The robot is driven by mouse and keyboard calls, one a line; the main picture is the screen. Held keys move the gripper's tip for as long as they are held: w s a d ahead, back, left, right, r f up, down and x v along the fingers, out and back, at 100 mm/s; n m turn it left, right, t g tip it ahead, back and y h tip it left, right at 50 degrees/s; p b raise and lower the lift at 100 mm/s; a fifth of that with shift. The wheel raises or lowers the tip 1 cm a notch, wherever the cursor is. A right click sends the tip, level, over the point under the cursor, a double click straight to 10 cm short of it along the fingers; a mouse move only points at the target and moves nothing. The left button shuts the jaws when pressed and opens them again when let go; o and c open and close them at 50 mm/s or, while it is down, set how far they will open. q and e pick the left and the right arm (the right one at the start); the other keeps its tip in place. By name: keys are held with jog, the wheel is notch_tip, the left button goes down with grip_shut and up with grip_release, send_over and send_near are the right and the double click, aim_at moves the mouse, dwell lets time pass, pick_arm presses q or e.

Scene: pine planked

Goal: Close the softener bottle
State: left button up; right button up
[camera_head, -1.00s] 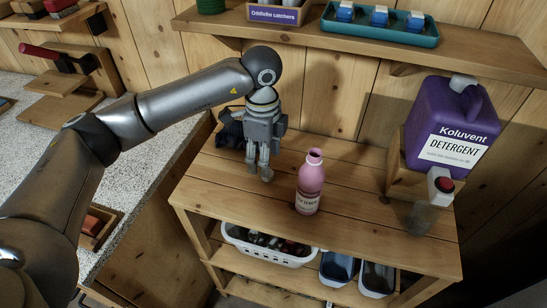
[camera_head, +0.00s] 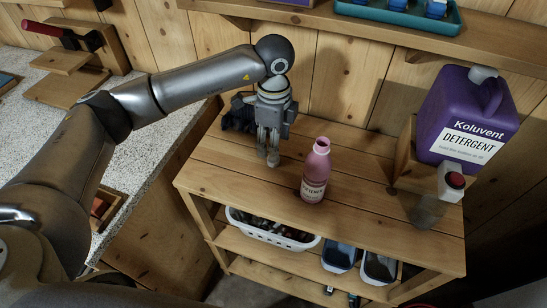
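The pink softener bottle (camera_head: 314,176) stands upright on the wooden shelf unit, its mouth facing up with no cap on it. My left gripper (camera_head: 270,157) points down over the same top, a little left of the bottle and apart from it. Its fingers show edge-on and look close together. I cannot tell whether anything is between them. No loose cap can be made out. My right gripper is not in view.
A purple detergent jug (camera_head: 465,119) with a red-buttoned tap lies on a wooden stand at the right. A clear cup (camera_head: 426,211) stands below the tap. A dark item (camera_head: 239,113) sits behind my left gripper. A white basket (camera_head: 272,231) and bins are below.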

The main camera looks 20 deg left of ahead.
pick_arm(q)
jog(key=shift+f, duration=0.1)
jog(key=f, duration=0.1)
jog(key=f+p, duration=0.1)
jog(key=f, duration=0.1)
jog(key=f+p, duration=0.1)
jog(key=shift+s+f, duration=0.2)
jog(key=shift+s, duration=0.1)
jog(key=shift+f, duration=0.3)
jog(key=c, duration=0.8)
